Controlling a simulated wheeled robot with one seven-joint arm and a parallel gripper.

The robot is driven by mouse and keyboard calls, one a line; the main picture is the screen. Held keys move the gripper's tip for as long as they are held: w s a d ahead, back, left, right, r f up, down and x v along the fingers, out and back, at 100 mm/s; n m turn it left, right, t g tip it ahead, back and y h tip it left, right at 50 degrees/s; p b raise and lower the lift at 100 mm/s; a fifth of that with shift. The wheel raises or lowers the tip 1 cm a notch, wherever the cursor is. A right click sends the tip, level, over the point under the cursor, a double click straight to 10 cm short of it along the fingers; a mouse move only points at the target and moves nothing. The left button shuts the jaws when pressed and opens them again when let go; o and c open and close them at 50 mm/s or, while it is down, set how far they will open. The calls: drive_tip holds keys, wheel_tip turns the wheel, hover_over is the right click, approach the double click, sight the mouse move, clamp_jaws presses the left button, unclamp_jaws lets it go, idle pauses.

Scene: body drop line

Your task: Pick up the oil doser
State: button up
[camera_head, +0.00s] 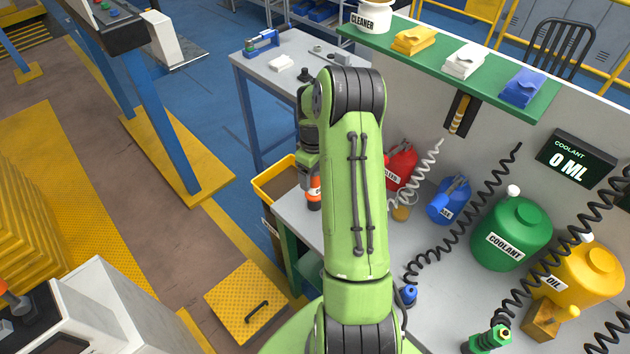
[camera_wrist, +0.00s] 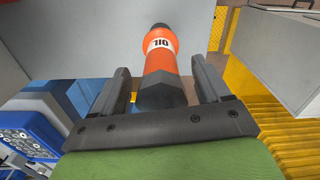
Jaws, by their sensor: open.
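The oil doser (camera_wrist: 160,62) is an orange bottle with a white OIL label and dark ends. In the wrist view it lies between the two fingers of my gripper (camera_wrist: 160,72), which is open. A gap shows on its left side, and the right finger is closer to it. In the head view the orange doser (camera_head: 314,184) shows in part beside my arm, at the left end of the grey workbench (camera_head: 300,222). My arm hides much of that area, and the fingers are hard to make out there.
A yellow bin (camera_head: 272,184) stands just left of the workbench end. A red can (camera_head: 401,165), a blue can (camera_head: 449,200), a green coolant jug (camera_head: 512,234) and a yellow oil jug (camera_head: 582,275) stand to the right. Black coiled hoses hang over the bench.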

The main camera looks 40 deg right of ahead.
drive_tip(key=shift+f, duration=0.2)
drive_tip(key=c, duration=1.1)
